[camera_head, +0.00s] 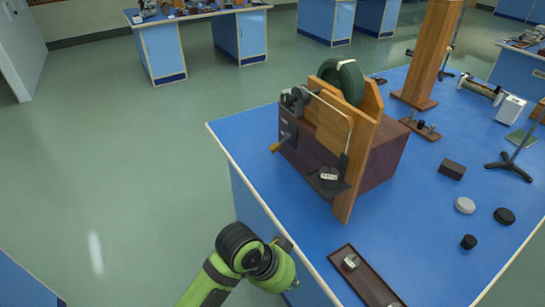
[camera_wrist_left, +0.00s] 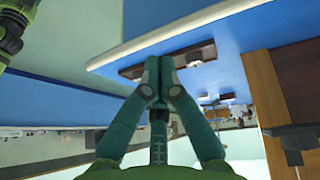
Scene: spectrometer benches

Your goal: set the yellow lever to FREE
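The yellow lever (camera_head: 276,147) is a small orange-yellow handle low on the left side of the wooden apparatus (camera_head: 343,165), pointing out to the left. Any FREE marking is too small to read. My left gripper (camera_head: 289,283) is beside the front left edge of the blue bench, well below the lever in the head view and apart from it. In the left wrist view its teal fingers (camera_wrist_left: 159,64) meet at the tips with nothing visible between them. The lever cannot be made out in the wrist view. My right gripper is not in view.
The apparatus carries a dark green wheel (camera_head: 342,80), a bent metal rod and a dark shelf with a labelled weight (camera_head: 328,175). A brown tray (camera_head: 366,279) lies near the bench edge. Several small discs and blocks lie to the right. Floor left of the bench is clear.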

